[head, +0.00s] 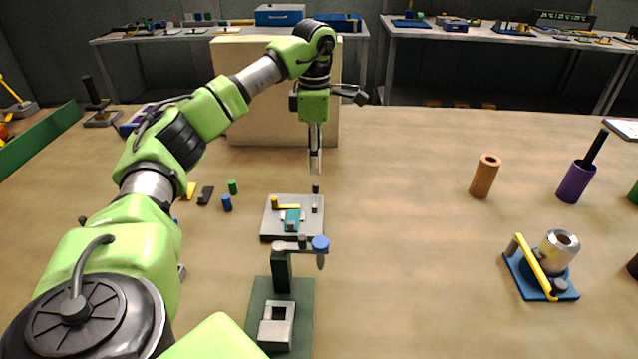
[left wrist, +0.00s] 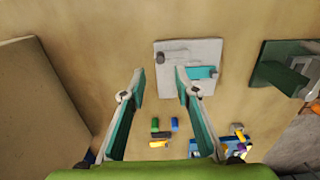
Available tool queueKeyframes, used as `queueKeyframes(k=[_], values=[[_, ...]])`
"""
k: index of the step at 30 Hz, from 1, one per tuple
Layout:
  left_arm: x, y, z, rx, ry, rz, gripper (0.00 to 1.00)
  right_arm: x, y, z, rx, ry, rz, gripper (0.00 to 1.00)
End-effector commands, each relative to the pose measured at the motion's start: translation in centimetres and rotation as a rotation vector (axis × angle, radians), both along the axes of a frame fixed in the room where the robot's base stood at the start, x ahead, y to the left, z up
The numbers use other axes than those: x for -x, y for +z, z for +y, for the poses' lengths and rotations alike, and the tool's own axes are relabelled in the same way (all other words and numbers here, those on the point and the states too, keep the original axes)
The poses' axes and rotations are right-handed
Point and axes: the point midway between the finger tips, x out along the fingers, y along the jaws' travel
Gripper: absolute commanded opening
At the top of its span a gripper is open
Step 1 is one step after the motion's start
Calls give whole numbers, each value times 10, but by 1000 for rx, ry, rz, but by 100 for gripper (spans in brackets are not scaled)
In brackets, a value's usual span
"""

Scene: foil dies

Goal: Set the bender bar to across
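A grey square plate (head: 268,232) lies on the table in the middle of the head view. I cannot tell for sure which part is the bender bar. My left gripper (head: 316,168) points down above the plate's far side, apart from it. In the left wrist view the gripper (left wrist: 158,78) has its fingers spread with nothing between them. The plate (left wrist: 180,50) is beyond the fingertips; the right finger hides part of it. My right gripper is not in view.
A green-based press (head: 261,300) with a blue knob (head: 320,243) stands just in front of the plate. A blue-based fixture (head: 525,283) with a yellow bar is at right. A beige block (head: 270,120) stands behind. The table between plate and brown cylinder (head: 485,177) is clear.

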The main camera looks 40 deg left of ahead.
Motion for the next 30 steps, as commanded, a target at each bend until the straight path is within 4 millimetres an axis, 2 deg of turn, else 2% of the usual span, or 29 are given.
queueKeyframes(k=[3, 10, 15, 23, 27, 30], values=[[2, -27, 0, -1, 0, 5, 29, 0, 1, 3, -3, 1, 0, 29], [1, -61, 0, 0, 0, 3, 29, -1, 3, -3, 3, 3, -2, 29], [0, -71, 0, -1, 0, 1, 29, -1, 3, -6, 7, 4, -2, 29], [0, -72, 0, 0, 0, 0, 29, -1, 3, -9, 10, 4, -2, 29], [0, -72, 0, 0, 0, 0, 0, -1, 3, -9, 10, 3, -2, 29], [0, -72, 0, 0, 0, 0, 0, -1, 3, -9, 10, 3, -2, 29]])
